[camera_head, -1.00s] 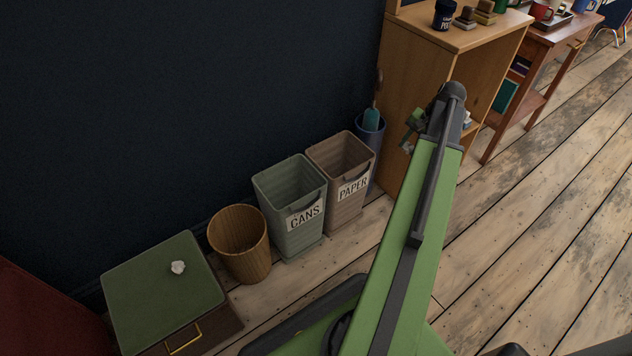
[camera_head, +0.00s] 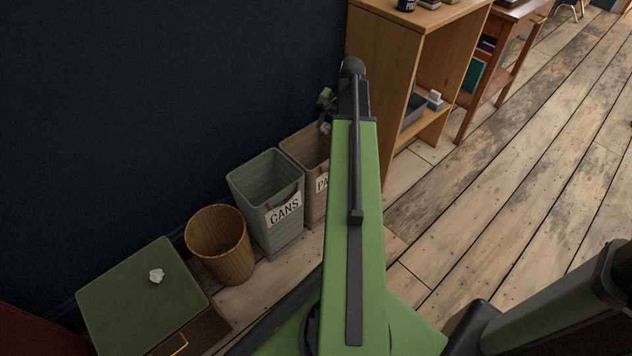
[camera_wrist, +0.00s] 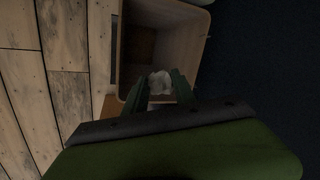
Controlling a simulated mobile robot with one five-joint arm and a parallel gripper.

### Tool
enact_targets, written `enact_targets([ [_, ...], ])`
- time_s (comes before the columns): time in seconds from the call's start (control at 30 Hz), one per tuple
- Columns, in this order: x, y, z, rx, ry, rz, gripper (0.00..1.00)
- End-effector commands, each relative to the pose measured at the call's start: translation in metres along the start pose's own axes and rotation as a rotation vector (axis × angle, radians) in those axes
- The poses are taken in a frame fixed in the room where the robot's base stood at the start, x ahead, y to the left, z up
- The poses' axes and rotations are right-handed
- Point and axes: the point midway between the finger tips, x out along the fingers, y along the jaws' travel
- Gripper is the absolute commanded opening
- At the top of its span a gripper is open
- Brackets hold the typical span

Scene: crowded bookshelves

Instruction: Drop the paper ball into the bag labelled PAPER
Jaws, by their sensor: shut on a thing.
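My gripper (camera_wrist: 160,88) is shut on a crumpled white paper ball (camera_wrist: 160,82). In the wrist view the ball appears against the opening of a brown bin (camera_wrist: 190,45), near its lower edge; its height above the rim cannot be told. In the head view the brown bin (camera_head: 297,148) stands against the dark wall, its PAPER label partly hidden behind my arm. It looks like a rigid bin, not a bag. My gripper (camera_head: 325,112) shows small just above its far side.
A grey-green bin labelled CANS (camera_head: 268,195) stands left of the brown bin, close to it. A wooden basket (camera_head: 222,246) is further left. A wooden shelf unit (camera_head: 375,60) rises to the right of my arm. The plank floor (camera_head: 490,170) is open to the right.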

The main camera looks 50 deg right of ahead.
Motion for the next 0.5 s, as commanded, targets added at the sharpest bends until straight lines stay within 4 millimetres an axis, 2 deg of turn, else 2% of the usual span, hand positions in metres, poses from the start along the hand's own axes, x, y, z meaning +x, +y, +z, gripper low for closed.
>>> enact_targets([
  [0.03,0.007,-0.009,0.004,-0.003,-0.001,0.0,0.0],
  [0.13,0.008,-0.015,0.006,-0.001,-0.001,0.0,0.0],
  [0.33,0.015,-0.013,0.006,0.0,0.0,0.0,0.0],
  [0.5,0.035,-0.006,0.006,0.0,0.0,0.0,0.0],
])
